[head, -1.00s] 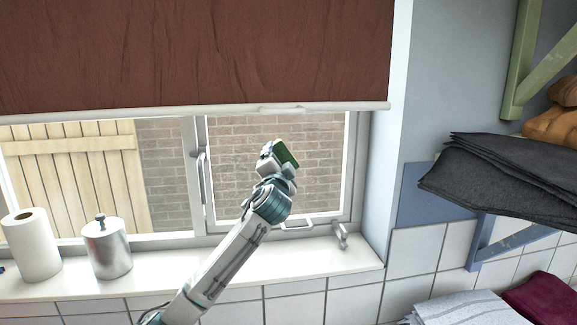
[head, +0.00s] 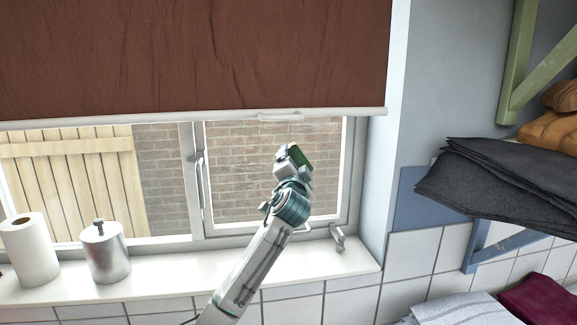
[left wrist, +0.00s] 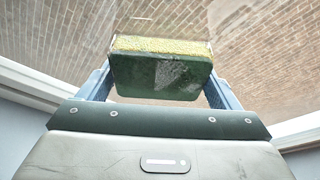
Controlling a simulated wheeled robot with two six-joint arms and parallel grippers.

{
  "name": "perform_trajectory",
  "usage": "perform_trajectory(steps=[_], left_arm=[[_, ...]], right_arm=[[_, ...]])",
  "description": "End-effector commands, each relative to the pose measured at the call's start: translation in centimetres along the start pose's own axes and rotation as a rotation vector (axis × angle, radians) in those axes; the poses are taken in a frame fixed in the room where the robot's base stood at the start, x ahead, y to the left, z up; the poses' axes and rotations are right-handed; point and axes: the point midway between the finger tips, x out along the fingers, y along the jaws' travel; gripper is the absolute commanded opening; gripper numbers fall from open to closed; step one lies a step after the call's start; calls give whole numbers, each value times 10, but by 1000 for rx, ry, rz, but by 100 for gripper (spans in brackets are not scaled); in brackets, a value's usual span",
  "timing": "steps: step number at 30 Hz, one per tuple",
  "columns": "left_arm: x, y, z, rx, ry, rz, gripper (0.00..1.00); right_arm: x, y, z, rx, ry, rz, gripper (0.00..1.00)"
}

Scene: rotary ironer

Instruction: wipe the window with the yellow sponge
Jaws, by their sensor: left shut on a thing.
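The yellow sponge (left wrist: 160,72) has a dark green face toward the left wrist camera and a yellow layer on its far side. My left gripper (head: 293,163) is shut on it, with one blue finger at each end of the sponge. In the head view the green side of the sponge (head: 300,157) shows at the gripper's tip, in front of the right pane. The window (head: 240,165) has a white frame and brick wall behind it. The yellow side faces the glass; I cannot tell whether it touches. My right gripper is not in view.
A brown blind (head: 190,55) covers the window's upper part, its white bar just above the gripper. A paper roll (head: 33,250) and a metal canister (head: 105,252) stand on the sill's left. A latch (head: 337,238) is at lower right. Dark cloths (head: 500,180) lie on the right shelf.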

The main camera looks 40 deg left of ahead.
Motion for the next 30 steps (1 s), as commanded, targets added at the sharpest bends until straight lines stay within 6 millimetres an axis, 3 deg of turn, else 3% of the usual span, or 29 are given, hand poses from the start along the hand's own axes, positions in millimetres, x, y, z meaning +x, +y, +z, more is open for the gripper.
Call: perform_trajectory(steps=[30], left_arm=[[14, 38, -55, 1, 0, -1, 67]], right_arm=[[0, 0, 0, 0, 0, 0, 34]])
